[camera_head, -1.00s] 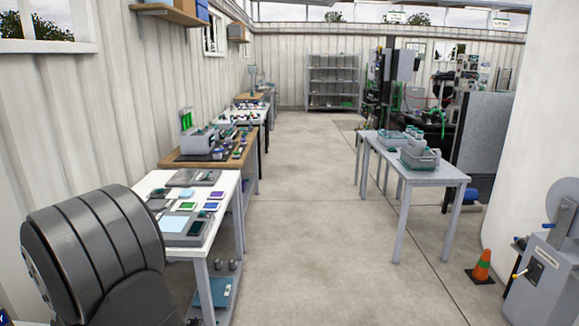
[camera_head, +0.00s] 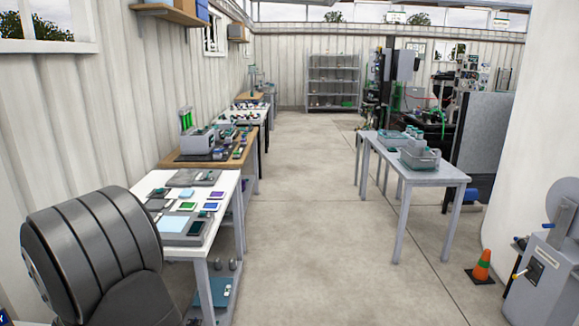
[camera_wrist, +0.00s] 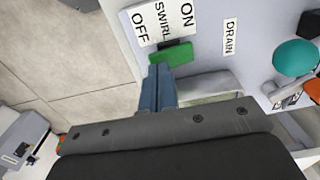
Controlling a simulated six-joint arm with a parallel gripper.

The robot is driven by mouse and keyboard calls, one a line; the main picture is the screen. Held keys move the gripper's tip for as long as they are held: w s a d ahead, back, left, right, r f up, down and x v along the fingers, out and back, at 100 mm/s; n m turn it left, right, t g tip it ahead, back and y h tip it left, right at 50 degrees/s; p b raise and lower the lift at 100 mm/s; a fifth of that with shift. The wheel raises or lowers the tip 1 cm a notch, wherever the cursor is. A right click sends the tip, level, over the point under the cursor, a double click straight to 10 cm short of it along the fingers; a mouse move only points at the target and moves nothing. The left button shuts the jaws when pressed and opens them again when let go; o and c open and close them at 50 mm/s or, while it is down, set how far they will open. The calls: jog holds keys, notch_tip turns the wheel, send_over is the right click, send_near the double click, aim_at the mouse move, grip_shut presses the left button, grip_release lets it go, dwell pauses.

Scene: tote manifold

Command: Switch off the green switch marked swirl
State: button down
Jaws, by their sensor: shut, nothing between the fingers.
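The green switch (camera_wrist: 172,54) is in the wrist view, on a light grey panel at the top centre. A white label (camera_wrist: 143,20) marked ON, SWIRL and OFF is just above it, with OFF on the left and ON on the right. The green part lies nearer the middle and ON side of the label. My gripper (camera_wrist: 159,68) has its blue fingers together and empty, with the tips right by the switch's lower left edge. I cannot tell whether they touch it. Neither the switch nor my gripper can be made out in the head view.
In the wrist view, a DRAIN label (camera_wrist: 230,37) and a round teal knob (camera_wrist: 295,58) are to the right. A grey machine (camera_wrist: 20,140) is at lower left. The head view shows a white table (camera_head: 160,185), a grey table (camera_head: 440,175), an orange cone (camera_head: 481,265) and open floor.

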jog(key=shift+f, duration=0.7)
dwell(0.3)
jog(key=shift+r, duration=3.5)
jog(key=shift+f, duration=0.1)
notch_tip(320, 180, down, 7)
jog(key=shift+r, duration=0.1)
jog(key=shift+r, duration=0.1)
